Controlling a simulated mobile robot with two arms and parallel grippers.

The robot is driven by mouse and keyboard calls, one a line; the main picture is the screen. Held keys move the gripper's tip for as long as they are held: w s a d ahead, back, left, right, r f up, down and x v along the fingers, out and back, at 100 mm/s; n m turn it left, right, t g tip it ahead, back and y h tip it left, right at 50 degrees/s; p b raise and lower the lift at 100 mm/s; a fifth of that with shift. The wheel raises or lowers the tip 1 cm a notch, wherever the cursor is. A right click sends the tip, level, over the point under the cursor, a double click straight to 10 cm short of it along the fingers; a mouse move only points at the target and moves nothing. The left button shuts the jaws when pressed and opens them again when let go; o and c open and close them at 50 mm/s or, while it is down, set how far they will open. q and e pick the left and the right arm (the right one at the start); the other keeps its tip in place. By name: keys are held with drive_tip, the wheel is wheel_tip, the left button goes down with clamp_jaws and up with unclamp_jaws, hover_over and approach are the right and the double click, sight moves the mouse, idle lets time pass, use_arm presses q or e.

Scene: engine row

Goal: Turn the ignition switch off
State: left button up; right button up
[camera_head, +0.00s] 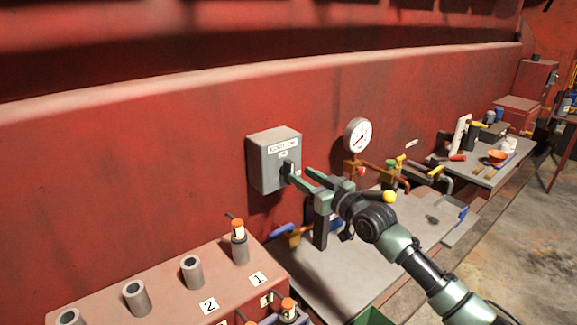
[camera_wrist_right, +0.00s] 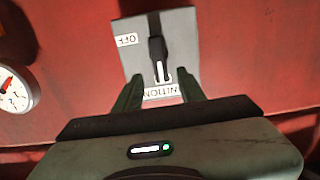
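The ignition switch is a grey box (camera_head: 273,162) on the red wall, with an IGNITION label (camera_head: 284,145) near its top. Its black lever (camera_head: 287,169) shows on the front face. In the right wrist view the box (camera_wrist_right: 183,35) appears upside down. There the lever (camera_wrist_right: 156,45) stands upright in line with a small white label, and an OFF label (camera_wrist_right: 127,40) is to one side. My right gripper (camera_head: 305,177) is open at the box front. In the wrist view its fingers (camera_wrist_right: 162,82) flank the lever's line with gaps; contact cannot be told. My left gripper is out of view.
A round gauge (camera_head: 357,135) and pipes with valves (camera_head: 385,172) are right of the box. A red bench (camera_head: 165,285) with several grey cylinders is at lower left. A grey table (camera_head: 340,275) lies below my right arm.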

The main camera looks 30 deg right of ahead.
sight(292, 170)
drive_tip(key=shift+w+a+r+p, duration=0.1)
drive_tip(key=shift+w+r+p, duration=0.1)
drive_tip(key=shift+w, duration=0.4)
drive_tip(key=shift+w+r+p, duration=0.1)
drive_tip(key=shift+w+p, duration=0.05)
drive_tip(key=shift+w, duration=0.45)
drive_tip(key=w, duration=0.2)
drive_tip(key=shift+w+a+f, duration=0.1)
drive_tip(key=shift+w+f, duration=0.25)
drive_tip(key=shift+w, duration=0.3)
clamp_jaws()
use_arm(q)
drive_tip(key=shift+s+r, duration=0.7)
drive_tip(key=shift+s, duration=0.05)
